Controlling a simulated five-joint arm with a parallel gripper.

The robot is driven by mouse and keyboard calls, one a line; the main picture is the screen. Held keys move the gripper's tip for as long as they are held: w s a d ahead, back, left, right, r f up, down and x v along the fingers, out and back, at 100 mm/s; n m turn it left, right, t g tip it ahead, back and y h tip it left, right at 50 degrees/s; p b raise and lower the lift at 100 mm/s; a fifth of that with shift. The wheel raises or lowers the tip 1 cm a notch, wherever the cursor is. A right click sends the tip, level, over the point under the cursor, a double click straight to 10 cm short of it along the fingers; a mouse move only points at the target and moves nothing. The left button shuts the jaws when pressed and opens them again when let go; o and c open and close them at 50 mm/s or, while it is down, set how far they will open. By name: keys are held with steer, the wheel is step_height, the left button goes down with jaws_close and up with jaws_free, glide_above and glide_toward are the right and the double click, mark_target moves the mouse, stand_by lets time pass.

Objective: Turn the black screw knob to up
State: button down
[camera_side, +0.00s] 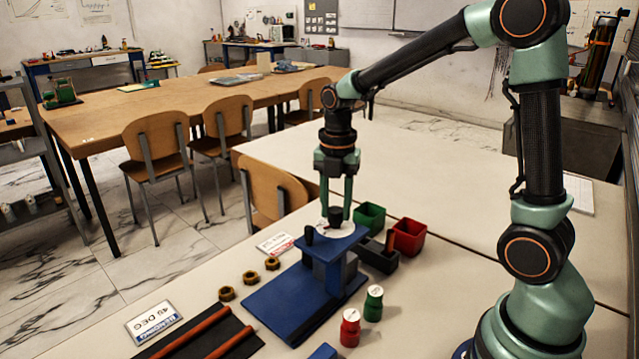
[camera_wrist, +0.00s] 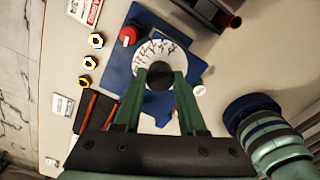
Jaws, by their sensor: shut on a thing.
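The black screw knob (camera_side: 335,214) stands over a round white dial (camera_side: 350,231) on top of the blue rig (camera_side: 331,245). My gripper (camera_side: 337,212) points straight down with its two green fingers on either side of the knob, shut on it. In the wrist view the knob (camera_wrist: 158,75) shows as a dark round end between the fingertips (camera_wrist: 159,82). The white dial (camera_wrist: 165,50) fans out beyond it with black marks. The fingers and knob cover part of the dial, and I cannot tell which way the knob points.
Green (camera_side: 370,217) and red (camera_side: 408,237) bins and a dark tray (camera_side: 379,256) are close behind. Red (camera_side: 350,328) and green (camera_side: 374,303) bottles stand right of the base. Brass nuts (camera_side: 250,278) and red rods (camera_side: 190,332) lie left.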

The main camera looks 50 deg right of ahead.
mark_target(336, 209)
steer(key=shift+r+n, duration=0.15)
steer(key=shift+n, duration=1.75)
steer(key=shift+c, duration=2.4)
jaws_free()
step_height(336, 209, up, 12)
